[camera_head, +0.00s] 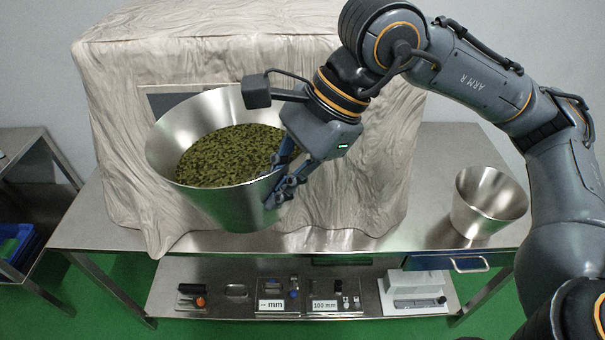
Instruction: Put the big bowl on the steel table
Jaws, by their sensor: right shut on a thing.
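The big bowl (232,205) is a steel bucket-like bowl with green-brown leaf material in it. My right gripper (284,190) is shut on the right side of its wall. The bowl is roughly upright, in front of the cloth-covered block and over the front part of the steel table (440,150). I cannot tell whether its base touches anything; it looks held above the table edge. My left gripper is not in view.
A smaller empty steel bowl (486,205) stands on the table at the right. A large block under a beige cloth (120,130) fills the table's middle. A lower shelf (245,310) holds small tools and labels. Another steel table (20,140) is at the left.

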